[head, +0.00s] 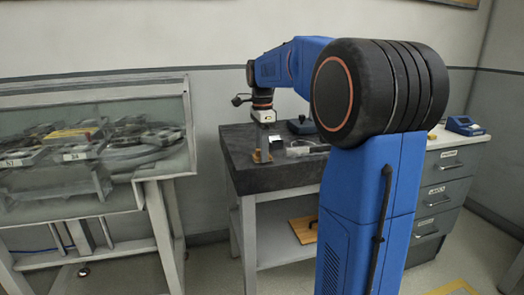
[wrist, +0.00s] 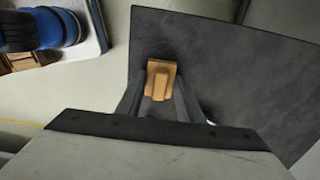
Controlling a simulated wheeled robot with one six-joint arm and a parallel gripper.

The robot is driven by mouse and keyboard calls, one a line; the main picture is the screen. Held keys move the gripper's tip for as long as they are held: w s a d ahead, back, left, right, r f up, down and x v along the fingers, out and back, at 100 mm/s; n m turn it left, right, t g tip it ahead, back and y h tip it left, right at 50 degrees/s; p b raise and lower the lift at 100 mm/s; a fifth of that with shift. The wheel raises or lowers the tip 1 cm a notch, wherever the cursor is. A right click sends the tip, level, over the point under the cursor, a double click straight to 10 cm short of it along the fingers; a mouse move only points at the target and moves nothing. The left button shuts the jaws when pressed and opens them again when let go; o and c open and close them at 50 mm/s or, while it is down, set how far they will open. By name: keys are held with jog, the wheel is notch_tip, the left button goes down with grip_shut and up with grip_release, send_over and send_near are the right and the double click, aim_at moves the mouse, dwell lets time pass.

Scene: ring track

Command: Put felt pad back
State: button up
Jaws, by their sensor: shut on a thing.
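My gripper (wrist: 160,85) points down over the dark grey table top, near its left end. In the wrist view its two fingers close in on either side of a small tan block (wrist: 159,72), and it looks shut on it. The block has a raised narrower part in its middle. In the head view a tan piece (head: 262,157) shows below my gripper (head: 264,131), at the table's left part. I cannot tell whether this block is the felt pad, and no other felt pad can be made out.
The dark table top (head: 240,143) also bears a small black-and-white item (head: 278,143), a dark device (head: 301,127) and a clear tray (head: 303,148). A glass-topped case (head: 150,172) stands left, across a gap. A drawer cabinet (head: 441,190) with a blue device (head: 465,125) stands right.

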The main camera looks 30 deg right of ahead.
jog(key=o, duration=1)
notch_tip(320, 180, up, 12)
jog(key=s+a+f+n+t, duration=0.1)
jog(key=s+a+f+n, duration=0.4)
jog(key=s, duration=0.5)
jog(key=s+a+f+n+t, duration=0.2)
jog(key=s+a+f+n, duration=0.3)
jog(key=s+f+n, duration=0.4)
jog(key=s+a+f+n+t, duration=0.1)
jog(key=s+a+f+n, duration=0.4)
jog(key=s+f, duration=0.6)
jog(key=shift+a+f+n+t, duration=0.3)
jog(key=shift+a+n+t, duration=0.1)
jog(key=shift+n, duration=0.7)
jog(key=shift+s, duration=0.1)
